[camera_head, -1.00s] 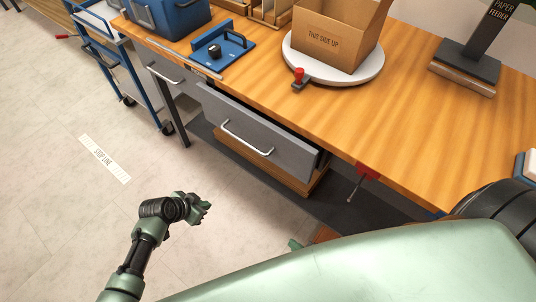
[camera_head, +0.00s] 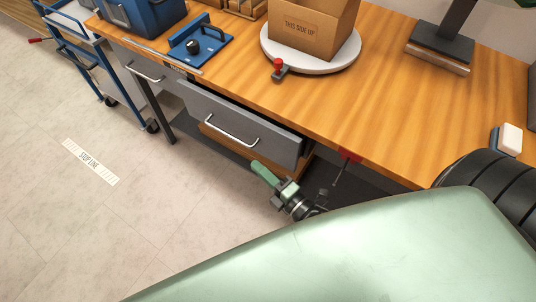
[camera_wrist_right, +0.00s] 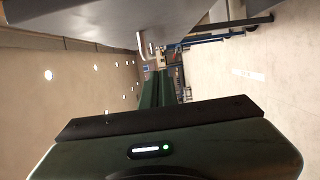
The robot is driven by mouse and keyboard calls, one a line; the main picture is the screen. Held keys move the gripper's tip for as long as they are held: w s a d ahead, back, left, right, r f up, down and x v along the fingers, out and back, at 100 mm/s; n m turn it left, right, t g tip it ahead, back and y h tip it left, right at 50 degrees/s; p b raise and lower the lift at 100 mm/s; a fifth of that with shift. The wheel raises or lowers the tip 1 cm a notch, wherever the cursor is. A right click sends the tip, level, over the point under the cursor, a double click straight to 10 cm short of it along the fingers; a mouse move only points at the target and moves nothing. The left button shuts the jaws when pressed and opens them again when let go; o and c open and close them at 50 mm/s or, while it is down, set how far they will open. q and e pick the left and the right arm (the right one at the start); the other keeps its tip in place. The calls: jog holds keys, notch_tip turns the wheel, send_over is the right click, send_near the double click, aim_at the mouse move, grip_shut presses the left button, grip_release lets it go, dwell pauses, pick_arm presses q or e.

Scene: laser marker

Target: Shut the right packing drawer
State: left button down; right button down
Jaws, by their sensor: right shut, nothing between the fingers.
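The right packing drawer (camera_head: 240,122) is a grey front with a silver bar handle (camera_head: 232,131), under the wooden bench. It stands out from the bench, partly open. In the right wrist view its grey front (camera_wrist_right: 120,15) fills the top, with the handle (camera_wrist_right: 143,44) at its edge. My right gripper (camera_head: 263,172) is shut and empty, just in front of and below the drawer's right half. Apart or touching I cannot tell from the head view. My left gripper is not in view.
Another drawer (camera_head: 143,72) with a silver handle is to the left. A red-handled clamp or lever (camera_head: 349,155) hangs at the bench edge, right of the drawer. A blue cart (camera_head: 80,60) stands at left. The floor in front is clear.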

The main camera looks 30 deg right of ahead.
aim_at(264, 145)
jog(key=w, duration=0.2)
jog(key=w+d, duration=0.1)
jog(key=w, duration=0.1)
jog(key=w+d+p, duration=0.1)
jog(key=w, duration=0.1)
jog(key=shift+w, duration=0.4)
jog(key=shift+w+d+f, duration=0.1)
jog(key=shift+w+d, duration=0.25)
jog(key=shift+d, duration=0.25)
jog(key=shift+w+d, duration=0.35)
jog(key=shift+d, duration=0.25)
jog(key=shift+a, duration=0.1)
